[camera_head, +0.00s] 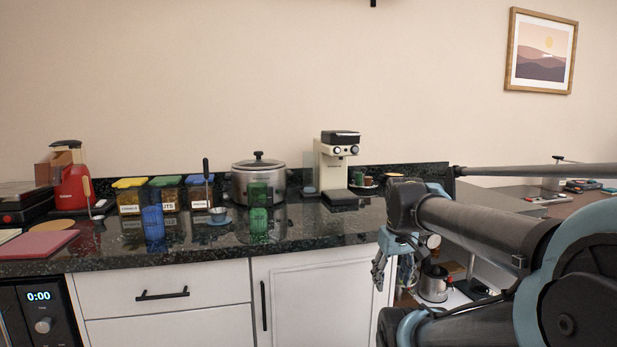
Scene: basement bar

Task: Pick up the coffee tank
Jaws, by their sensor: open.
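No object is clearly marked as the coffee tank, so I cannot tell which one it is. A cream and black coffee machine (334,158) stands at the back of the dark counter, right of the steel pot. A silver pot with a dark handle (433,284) sits on a low shelf right of the cabinets. Labelled containers with yellow, green and blue lids stand left of the steel pot. My gripper (379,278) is open and hangs fingers down by the counter's front right corner, left of the silver pot and apart from it. Nothing shows between its fingers.
The dark counter (325,222) has free room at its front right. A red appliance (72,188) is at left. White cabinets (318,300) front the counter.

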